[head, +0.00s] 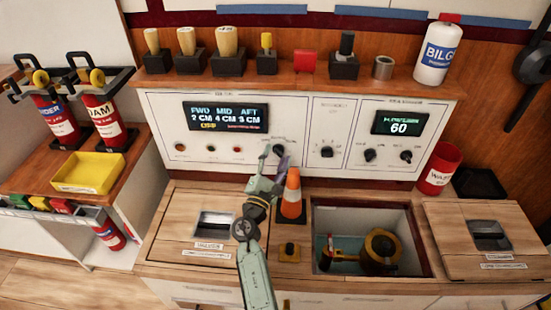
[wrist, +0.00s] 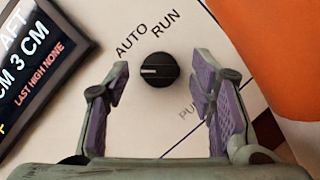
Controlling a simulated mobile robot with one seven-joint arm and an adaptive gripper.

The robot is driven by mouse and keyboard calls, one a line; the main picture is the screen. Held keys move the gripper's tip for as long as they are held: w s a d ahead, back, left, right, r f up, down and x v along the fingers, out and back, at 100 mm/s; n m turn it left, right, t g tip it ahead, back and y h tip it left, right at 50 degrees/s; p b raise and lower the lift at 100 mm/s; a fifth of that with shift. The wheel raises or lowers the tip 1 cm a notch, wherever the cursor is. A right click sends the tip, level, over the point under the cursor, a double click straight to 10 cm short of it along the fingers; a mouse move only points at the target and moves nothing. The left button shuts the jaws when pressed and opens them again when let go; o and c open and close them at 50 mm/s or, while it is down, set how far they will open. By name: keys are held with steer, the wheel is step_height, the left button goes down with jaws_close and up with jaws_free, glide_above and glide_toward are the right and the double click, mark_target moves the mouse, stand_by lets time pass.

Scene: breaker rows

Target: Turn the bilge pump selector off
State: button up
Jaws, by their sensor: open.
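The black round selector knob (wrist: 158,70) sits on the white panel in the wrist view, with AUTO and RUN printed above it. Its white line lies on the knob's left side in that view. No OFF label shows there. Part of a PU... label shows below right. In the head view the knob (head: 279,149) is partly behind my gripper. My gripper (wrist: 160,88) is open, with one purple-padded finger on each side of the knob and a gap to it on both sides. In the head view my gripper (head: 275,164) is in front of the panel.
An orange cone (head: 291,194) stands close right of my gripper. A level display (head: 228,117) is left of the knob. Other knobs (head: 327,151) are farther right on the panel. An open hatch (head: 322,221) with a pump lies at the lower right.

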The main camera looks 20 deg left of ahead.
steer(key=v, duration=1.2)
